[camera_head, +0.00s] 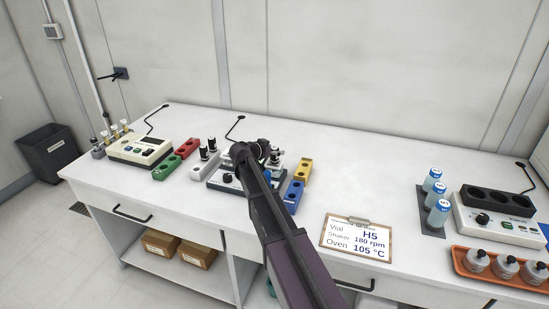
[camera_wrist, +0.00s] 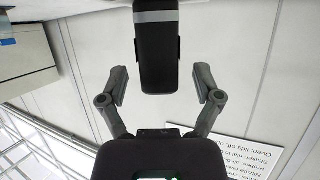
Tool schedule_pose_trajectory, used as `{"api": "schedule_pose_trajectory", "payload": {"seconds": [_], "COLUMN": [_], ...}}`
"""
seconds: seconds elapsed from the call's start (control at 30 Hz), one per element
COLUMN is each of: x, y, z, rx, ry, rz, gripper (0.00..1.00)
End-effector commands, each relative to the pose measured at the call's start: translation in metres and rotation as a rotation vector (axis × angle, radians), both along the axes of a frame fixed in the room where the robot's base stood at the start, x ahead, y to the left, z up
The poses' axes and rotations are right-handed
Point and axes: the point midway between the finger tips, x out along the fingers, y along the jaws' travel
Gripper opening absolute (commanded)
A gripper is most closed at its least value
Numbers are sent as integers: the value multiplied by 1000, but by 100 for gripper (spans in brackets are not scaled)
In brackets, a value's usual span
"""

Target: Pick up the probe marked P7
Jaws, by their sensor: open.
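Several black-topped probes stand on the bench in the head view. Two (camera_head: 208,149) are in a pale grey holder (camera_head: 203,169), and another dark top (camera_head: 276,155) shows beside my gripper. No P7 mark is readable on any of them. My gripper (camera_head: 258,153) is over the middle instrument, and my arm covers much of it. In the wrist view my gripper (camera_wrist: 160,80) is open. A black, rounded body with a grey band (camera_wrist: 155,48), apparently a probe, lies between the fingers with gaps on both sides. Its lettering cannot be seen.
Red (camera_head: 188,147), green (camera_head: 167,167), yellow (camera_head: 304,169) and blue (camera_head: 293,195) holders stand near the middle instrument (camera_head: 222,179). Another instrument (camera_head: 140,150) is at left. A clipboard (camera_head: 357,238), blue-capped bottles (camera_head: 433,186) and an orange tray (camera_head: 460,266) are at right. Bench is clear behind the clipboard.

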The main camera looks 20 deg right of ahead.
Motion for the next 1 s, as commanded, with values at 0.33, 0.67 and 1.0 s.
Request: {"api": "schedule_pose_trajectory", "payload": {"seconds": [0.33, 0.67, 1.0], "x": [0, 0, 0], "y": [0, 0, 0], "z": [0, 1, 15], "rx": [0, 0, 0], "ry": [0, 0, 0], "rz": [0, 0, 0], "gripper": [0, 0, 0]}}
